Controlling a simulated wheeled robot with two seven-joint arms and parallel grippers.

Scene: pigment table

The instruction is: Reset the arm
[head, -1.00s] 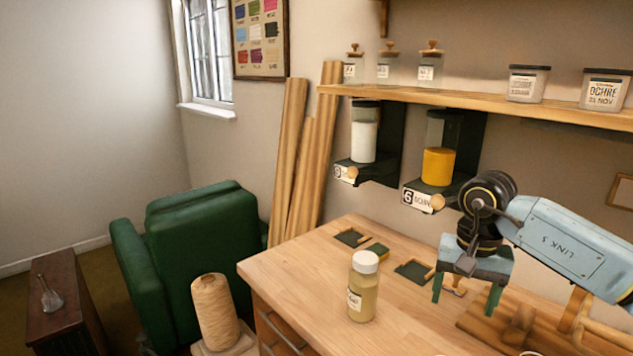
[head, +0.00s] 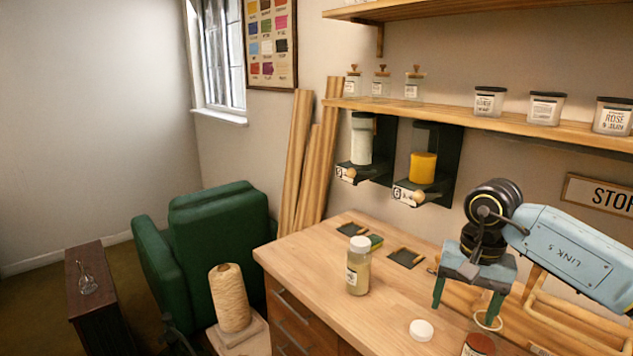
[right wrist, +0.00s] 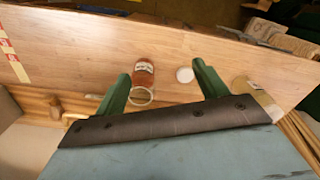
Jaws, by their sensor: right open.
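My right gripper (head: 468,300) is above the right part of the wooden table (head: 325,262), with its two green fingers apart and nothing between them. In the right wrist view the fingers (right wrist: 160,90) are spread above the table, with a red-brown jar (right wrist: 144,75) and a white lid (right wrist: 185,75) below between them. In the head view the white lid (head: 421,330) lies flat on the table, and the red jar (head: 479,345) is cut by the bottom edge. My left gripper is not in view.
A jar with a white cap (head: 358,266) stands left of my right gripper. Dispensers holding white (head: 361,140) and yellow (head: 423,167) pigment hang under the shelf (head: 470,118). A wooden rack (head: 545,315) is near my right arm. The table's front left is clear.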

